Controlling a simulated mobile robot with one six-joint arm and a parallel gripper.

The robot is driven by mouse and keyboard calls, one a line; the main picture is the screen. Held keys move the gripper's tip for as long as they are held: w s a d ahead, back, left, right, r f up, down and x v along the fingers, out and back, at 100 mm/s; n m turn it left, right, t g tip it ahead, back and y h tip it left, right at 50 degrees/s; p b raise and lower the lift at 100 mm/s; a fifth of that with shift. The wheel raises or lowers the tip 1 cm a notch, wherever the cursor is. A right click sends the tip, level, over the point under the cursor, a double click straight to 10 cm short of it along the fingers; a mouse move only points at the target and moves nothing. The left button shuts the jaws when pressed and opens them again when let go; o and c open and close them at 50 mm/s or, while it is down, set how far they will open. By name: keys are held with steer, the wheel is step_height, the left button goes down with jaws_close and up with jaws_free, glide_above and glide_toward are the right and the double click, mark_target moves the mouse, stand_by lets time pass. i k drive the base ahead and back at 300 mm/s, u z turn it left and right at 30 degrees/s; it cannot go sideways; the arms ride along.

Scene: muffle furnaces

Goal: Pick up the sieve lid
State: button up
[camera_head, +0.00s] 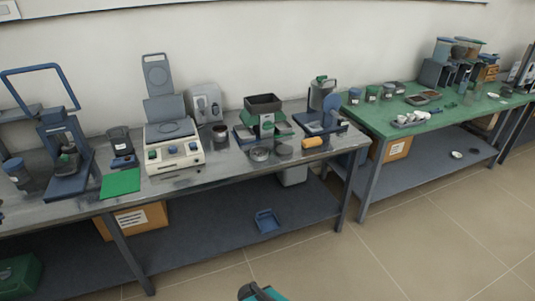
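A low round metal item (260,154) that looks like a sieve lies on the grey bench, in front of a machine with a dark square hopper. A smaller grey round item (283,149) sits just right of it. Either may be the sieve lid, but they are too small to tell. A dark and teal part, probably of my own arm, shows at the bottom edge, well below the bench. My gripper's fingers cannot be seen.
The grey bench (213,172) also holds the hopper machine (263,104), a white device (173,152) with a raised lid, a green mat (120,183) and an orange-handled tool (314,142). A green-topped table (381,121) stands right. The tiled floor in front is clear.

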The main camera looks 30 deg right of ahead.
mark_target(283, 149)
steer(key=u, duration=0.65)
steer(key=k, duration=0.3)
steer(key=u, duration=2.95)
steer(key=k, duration=1.25)
steer(key=z, duration=0.05)
